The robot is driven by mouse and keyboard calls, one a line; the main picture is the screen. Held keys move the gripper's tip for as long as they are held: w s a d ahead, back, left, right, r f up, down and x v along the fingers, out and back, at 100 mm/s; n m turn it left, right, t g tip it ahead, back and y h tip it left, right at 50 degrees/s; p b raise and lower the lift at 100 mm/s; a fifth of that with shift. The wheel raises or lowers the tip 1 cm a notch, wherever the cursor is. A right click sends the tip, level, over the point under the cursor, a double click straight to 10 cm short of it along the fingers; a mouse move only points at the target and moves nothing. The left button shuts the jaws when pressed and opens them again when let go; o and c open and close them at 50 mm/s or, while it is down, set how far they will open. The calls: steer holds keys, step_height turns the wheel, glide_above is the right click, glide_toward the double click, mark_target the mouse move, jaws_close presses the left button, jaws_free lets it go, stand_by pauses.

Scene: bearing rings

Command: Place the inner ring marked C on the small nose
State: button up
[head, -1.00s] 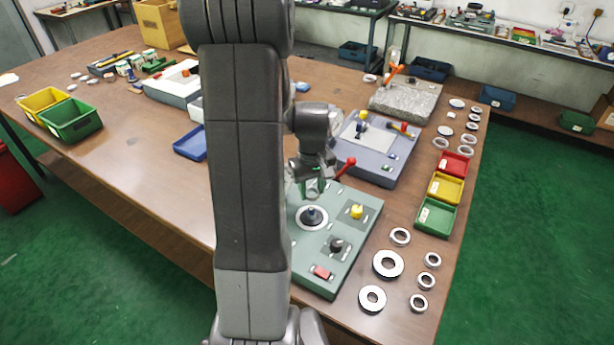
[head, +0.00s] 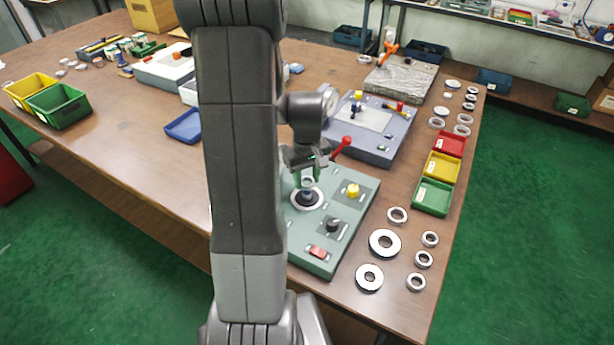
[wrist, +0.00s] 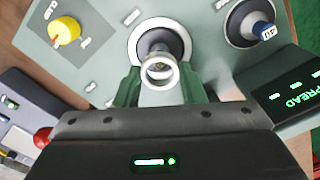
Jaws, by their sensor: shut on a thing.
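My gripper (head: 307,180) is shut on a small metal inner ring, low over the grey-green fixture (head: 298,235). In the wrist view the ring (wrist: 158,86) sits between the green fingers of my gripper (wrist: 160,84). Its marking cannot be read. Just beyond the ring is a dark nose (wrist: 155,40) inside a pale round flange (wrist: 183,38); in the head view the flange (head: 305,206) lies just below the fingers. The ring overlaps the nose in the picture; whether they touch I cannot tell. A second, blue-tipped nose marked 40 (wrist: 264,31) stands to the right in the wrist view.
Several loose rings (head: 385,243) lie at right, near green (head: 432,197), yellow and red bins.

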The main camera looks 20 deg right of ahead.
mark_target(307, 189)
steer(key=shift+f, duration=0.25)
steer(key=shift+f+b, duration=1.85)
steer(key=shift+f, duration=0.3)
steer(key=o, duration=1.1)
steer(key=shift+r, duration=0.1)
steer(key=shift+r, duration=0.1)
step_height(307, 189, up, 14)
steer(key=shift+f, duration=0.2)
